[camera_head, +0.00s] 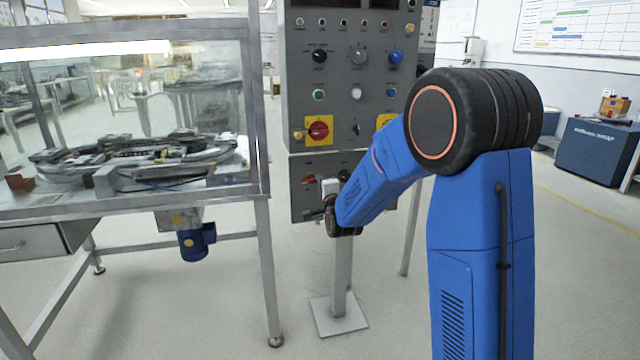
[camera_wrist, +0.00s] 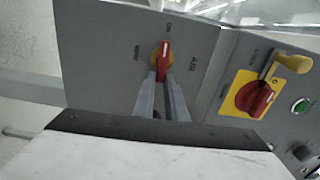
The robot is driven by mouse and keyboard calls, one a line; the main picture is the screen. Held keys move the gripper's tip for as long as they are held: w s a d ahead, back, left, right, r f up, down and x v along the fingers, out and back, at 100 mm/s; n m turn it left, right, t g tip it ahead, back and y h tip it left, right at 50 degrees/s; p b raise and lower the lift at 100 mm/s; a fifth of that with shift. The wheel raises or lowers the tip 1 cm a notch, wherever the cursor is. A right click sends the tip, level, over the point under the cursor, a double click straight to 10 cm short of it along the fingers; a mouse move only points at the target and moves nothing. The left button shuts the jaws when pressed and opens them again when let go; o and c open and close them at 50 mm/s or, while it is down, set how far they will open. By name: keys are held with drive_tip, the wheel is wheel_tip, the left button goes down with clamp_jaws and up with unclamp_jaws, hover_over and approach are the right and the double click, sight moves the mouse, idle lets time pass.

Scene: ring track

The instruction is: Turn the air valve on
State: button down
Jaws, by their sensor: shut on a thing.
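The air valve's red handle (camera_wrist: 164,58) sits on a small yellow disc on a grey panel in the wrist view. My gripper (camera_wrist: 164,82) has its two grey fingers on either side of the handle's near part and is shut on it. The handle's free end points toward the top of that view, toward a small printed label. Its near end is partly hidden between the fingers. In the head view, the valve (camera_head: 308,178) is a small red and yellow spot on the lower panel, and my gripper (camera_head: 330,187) is beside it, partly hidden by my wrist.
A red rotary switch (camera_wrist: 255,97) on a yellow plate, with a yellow padlock (camera_wrist: 296,62), is close on the right in the wrist view. The control cabinet (camera_head: 340,90) carries several knobs and buttons. A glazed track table (camera_head: 261,140) stands left. The floor between is clear.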

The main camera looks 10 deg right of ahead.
drive_tip(key=shift+f+m, duration=0.15)
drive_tip(key=shift+m, duration=0.15)
idle(0.4)
drive_tip(key=c, duration=1.8)
unclamp_jaws()
drive_tip(key=s, duration=1.7)
drive_tip(key=shift+s, duration=0.2)
drive_tip(key=s+d+f+n+g, duration=0.1)
drive_tip(key=s+n+g, duration=0.5)
drive_tip(key=s, duration=1.3)
drive_tip(key=s+d+f+n+g, duration=0.2)
drive_tip(key=s+n+g, duration=0.5)
drive_tip(key=s+n, duration=0.5)
drive_tip(key=s+d, duration=0.1)
drive_tip(key=s, duration=0.6)
drive_tip(key=shift+s+f, duration=0.3)
drive_tip(key=shift+s, duration=0.05)
